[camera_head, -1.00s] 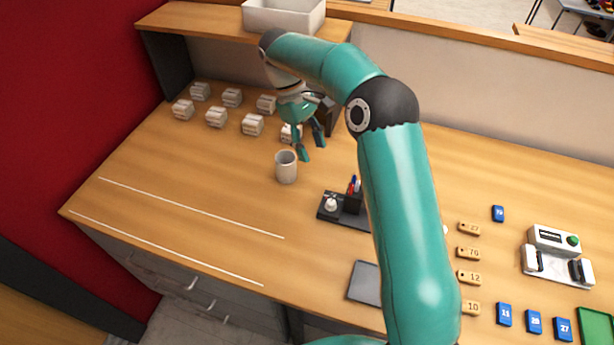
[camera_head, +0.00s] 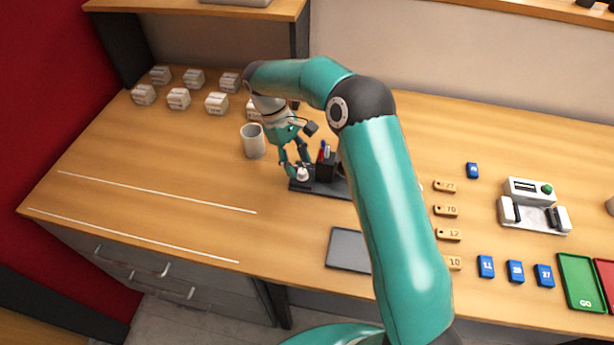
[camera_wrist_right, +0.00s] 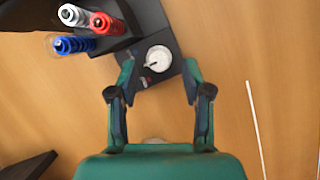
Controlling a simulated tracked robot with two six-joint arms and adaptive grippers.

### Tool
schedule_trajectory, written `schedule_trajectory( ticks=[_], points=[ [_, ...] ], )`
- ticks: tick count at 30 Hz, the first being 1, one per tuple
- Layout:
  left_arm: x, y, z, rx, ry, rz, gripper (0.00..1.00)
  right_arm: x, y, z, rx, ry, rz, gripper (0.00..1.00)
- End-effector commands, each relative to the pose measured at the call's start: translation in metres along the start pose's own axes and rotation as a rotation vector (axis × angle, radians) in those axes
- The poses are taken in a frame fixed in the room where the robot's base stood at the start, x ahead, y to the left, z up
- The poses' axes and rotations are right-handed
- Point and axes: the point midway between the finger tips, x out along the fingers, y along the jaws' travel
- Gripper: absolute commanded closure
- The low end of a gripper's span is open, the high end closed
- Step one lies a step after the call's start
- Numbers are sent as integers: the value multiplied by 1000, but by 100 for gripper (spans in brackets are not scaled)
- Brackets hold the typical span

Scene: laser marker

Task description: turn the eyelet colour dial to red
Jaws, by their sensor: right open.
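The eyelet colour dial (camera_head: 303,174) is a small white round knob on a dark base plate (camera_head: 327,188), left of the pen holder. It also shows in the right wrist view (camera_wrist_right: 158,58), with a dark mark on top; the colour it points to is too small to read. My right gripper (camera_head: 294,170) is open at the dial. In the right wrist view its fingertips (camera_wrist_right: 160,70) are apart, one on each side of the knob, with gaps visible. I cannot tell their exact height against the knob. My left gripper is not in view.
A pen holder (camera_head: 325,170) with red, blue and white pens stands close beside the dial. A white mug (camera_head: 253,141) is just left of my right gripper. A grey pad (camera_head: 348,250) lies nearer the front edge.

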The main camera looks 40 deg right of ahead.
Motion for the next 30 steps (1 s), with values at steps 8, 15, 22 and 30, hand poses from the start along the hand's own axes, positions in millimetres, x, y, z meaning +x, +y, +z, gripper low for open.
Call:
schedule_trajectory(
  ticks=[8,15,22,30],
  points=[
    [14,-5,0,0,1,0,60,16,0,-5,-4,0,2,51],
    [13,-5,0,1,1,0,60,16,0,-6,-6,-1,2,51],
    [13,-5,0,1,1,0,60,15,-1,-6,-7,-1,3,86],
    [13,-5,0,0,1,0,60,15,-1,-7,-11,-1,5,100]
  ],
)
